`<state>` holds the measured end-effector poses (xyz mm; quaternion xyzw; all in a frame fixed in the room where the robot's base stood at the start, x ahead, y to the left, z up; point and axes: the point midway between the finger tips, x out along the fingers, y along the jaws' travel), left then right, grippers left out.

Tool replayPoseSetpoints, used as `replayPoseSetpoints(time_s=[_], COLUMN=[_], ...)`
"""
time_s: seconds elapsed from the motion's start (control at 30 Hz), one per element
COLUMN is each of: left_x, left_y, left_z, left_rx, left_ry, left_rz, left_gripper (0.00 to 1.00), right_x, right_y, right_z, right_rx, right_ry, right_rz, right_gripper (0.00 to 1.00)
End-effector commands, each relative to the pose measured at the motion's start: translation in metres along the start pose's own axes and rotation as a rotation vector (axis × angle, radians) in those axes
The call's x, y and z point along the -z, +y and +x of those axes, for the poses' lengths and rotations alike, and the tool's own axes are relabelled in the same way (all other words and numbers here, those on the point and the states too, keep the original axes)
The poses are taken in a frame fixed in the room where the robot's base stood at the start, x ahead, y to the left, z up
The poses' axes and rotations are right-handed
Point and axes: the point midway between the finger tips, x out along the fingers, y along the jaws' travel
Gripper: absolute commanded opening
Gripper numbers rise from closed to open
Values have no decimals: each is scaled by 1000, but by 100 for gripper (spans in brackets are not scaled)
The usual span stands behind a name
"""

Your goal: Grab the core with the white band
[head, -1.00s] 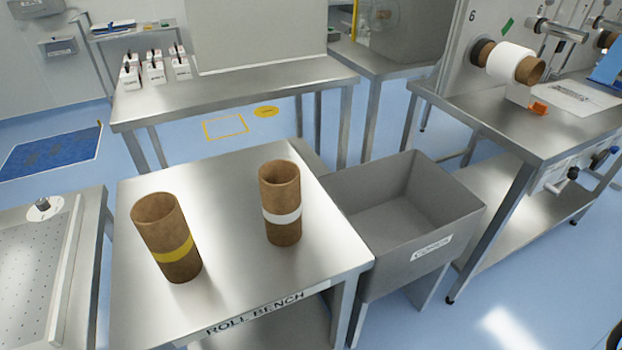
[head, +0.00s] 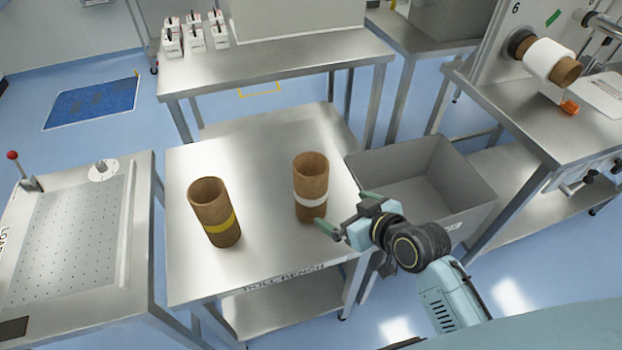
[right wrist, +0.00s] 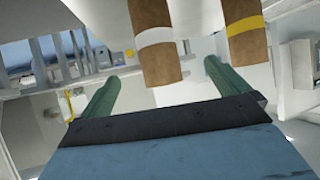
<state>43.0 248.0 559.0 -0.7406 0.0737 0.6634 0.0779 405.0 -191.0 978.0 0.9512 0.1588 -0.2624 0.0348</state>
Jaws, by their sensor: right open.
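The core with the white band (head: 311,172) is a brown cardboard tube standing upright on the roll bench (head: 270,125). A similar core with a yellow band (head: 210,205) stands to its left. My right gripper (head: 345,212) is open and empty, just right of the white-banded core, its fingers pointing toward it. In the right wrist view the white-banded core (right wrist: 153,50) shows ahead between the green fingers (right wrist: 160,88), and the yellow-banded core (right wrist: 246,40) is further right. I cannot tell whether a finger touches the core. My left gripper is not in view.
A grey metal bin (head: 425,190) stands right of the bench, partly behind my right arm. A perforated table (head: 75,225) is at the left. A back table (head: 285,60) holds several small white containers. A machine with a white roll (head: 550,60) is at the upper right.

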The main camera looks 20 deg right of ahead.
Motion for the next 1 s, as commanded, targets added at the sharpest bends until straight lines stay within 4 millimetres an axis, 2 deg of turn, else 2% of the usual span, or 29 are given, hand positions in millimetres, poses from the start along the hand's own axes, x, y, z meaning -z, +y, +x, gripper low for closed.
replayPoseSetpoints(time_s=[0.03,0.1,0.2,0.5,0.83,1.0], left_x=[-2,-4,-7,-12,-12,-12], left_y=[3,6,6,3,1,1], left_z=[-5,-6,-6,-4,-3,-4], left_rx=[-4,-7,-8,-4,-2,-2], left_ry=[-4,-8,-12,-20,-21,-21], left_rz=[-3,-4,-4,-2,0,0], left_gripper=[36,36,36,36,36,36], right_x=[24,42,54,61,66,72], right_y=[2,4,5,5,6,8], right_z=[-5,-7,-1,53,79,101], right_rx=[1,1,0,1,1,1], right_ry=[58,112,145,145,144,145], right_rz=[-7,-14,-18,-18,-19,-17], right_gripper=[100,100,100,100,100,100])
